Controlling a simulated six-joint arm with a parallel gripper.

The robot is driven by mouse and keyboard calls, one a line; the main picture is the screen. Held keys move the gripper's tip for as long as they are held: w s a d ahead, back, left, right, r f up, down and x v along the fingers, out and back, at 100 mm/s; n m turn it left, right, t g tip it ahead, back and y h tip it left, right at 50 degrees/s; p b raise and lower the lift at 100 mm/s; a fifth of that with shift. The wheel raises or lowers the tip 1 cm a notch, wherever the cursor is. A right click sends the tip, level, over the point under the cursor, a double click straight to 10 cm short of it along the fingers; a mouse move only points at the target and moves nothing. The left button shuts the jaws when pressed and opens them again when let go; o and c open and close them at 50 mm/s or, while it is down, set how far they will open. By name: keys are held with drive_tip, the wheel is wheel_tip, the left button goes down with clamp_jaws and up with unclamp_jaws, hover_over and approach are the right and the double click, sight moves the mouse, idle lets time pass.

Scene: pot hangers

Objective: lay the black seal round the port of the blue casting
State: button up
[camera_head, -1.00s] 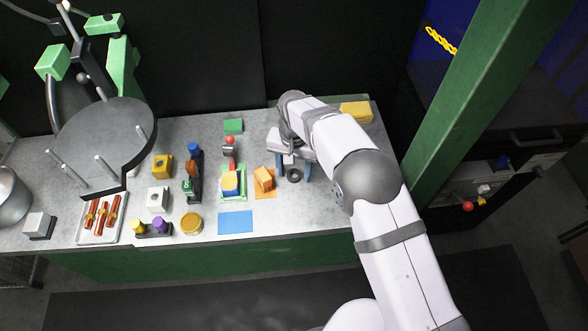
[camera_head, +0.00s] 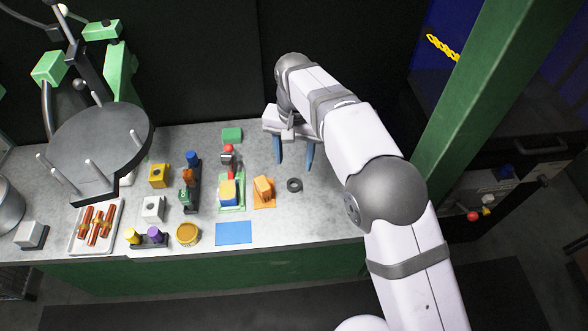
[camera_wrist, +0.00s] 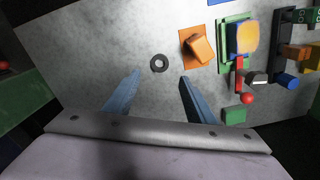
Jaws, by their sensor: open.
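The black seal (camera_head: 294,185) is a small ring lying flat on the grey bench, right of the orange block; it also shows in the wrist view (camera_wrist: 160,63). My gripper (camera_head: 293,167) is open and empty, with its two blue fingers pointing down. In the wrist view my fingertips (camera_wrist: 160,76) are spread to either side of the seal's line, just short of it and apart from it. A blue block with a yellow top (camera_head: 228,192), apparently the blue casting, sits on a green fixture with a red-handled clamp. No port can be made out on it.
An orange block (camera_head: 263,189) on an orange mat lies between the seal and the fixture. A blue mat (camera_head: 233,232) is near the front edge. Yellow (camera_head: 158,175) and white (camera_head: 153,208) cubes stand left. The bench right of the seal is clear.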

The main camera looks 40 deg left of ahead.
drive_tip(key=shift+r, duration=1.1)
drive_tip(key=w+d+r+m, duration=0.1)
drive_tip(key=w+d, duration=0.3)
drive_tip(key=d, duration=0.9)
drive_tip(key=w+d+m, duration=0.1)
drive_tip(key=w+d, duration=0.3)
drive_tip(key=d, duration=0.9)
drive_tip(key=s+d+f+m, duration=0.1)
drive_tip(key=s+d+f, duration=0.1)
drive_tip(key=s+d, duration=0.5)
drive_tip(key=s+d+f+m, duration=0.1)
drive_tip(key=s+d, duration=0.6)
drive_tip(key=d, duration=0.7)
drive_tip(key=shift+s+d+f+m, duration=0.2)
drive_tip(key=shift+f+m, duration=0.1)
drive_tip(key=shift+f, duration=0.55)
drive_tip(key=shift+o, duration=0.6)
drive_tip(key=shift+s+d+f, duration=0.15)
drive_tip(key=shift+s+d, duration=0.05)
drive_tip(key=shift+s, duration=0.15)
